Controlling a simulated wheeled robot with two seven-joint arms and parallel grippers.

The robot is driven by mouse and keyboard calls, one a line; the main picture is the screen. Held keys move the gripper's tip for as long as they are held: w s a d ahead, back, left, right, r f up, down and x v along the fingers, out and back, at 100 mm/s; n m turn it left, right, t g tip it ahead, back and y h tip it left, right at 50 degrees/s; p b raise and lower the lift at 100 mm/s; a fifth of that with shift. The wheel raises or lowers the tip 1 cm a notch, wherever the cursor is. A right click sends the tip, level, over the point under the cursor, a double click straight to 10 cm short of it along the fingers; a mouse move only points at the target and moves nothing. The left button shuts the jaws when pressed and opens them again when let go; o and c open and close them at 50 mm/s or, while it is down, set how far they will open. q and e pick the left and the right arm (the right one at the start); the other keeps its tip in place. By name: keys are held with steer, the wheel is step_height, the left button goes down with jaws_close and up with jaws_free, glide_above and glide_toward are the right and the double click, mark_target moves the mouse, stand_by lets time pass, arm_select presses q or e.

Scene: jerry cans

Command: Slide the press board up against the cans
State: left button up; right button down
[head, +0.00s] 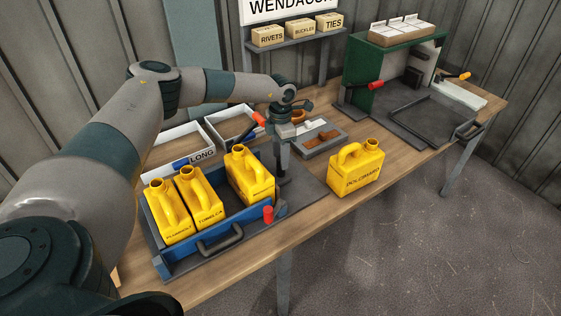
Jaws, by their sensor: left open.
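Three yellow jerry cans stand in the blue tray (176,270): two side by side at the left, one (169,213) and one marked TUMELCA (203,200), and a third (250,178) at the right with a gap between. A fourth yellow can (358,169) stands on the bench outside the tray. My left gripper (284,168) points down, open, just right of the third can, by the tray's right end. The press board is not clearly distinguishable; the left gripper and third can hide part of that end. My right gripper is not in view.
A black handle (220,239) and a red knob (268,214) are at the tray's front. White bins (180,150) and a grey parts tray (322,141) lie behind. A green stand (385,78) and dark tray (434,120) are farther right. Bench right of the fourth can is clear.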

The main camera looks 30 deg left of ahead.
arm_select(q)
steer(key=shift+f+p, duration=0.45)
steer(key=shift+f, duration=1.8)
steer(key=shift+c, duration=0.7)
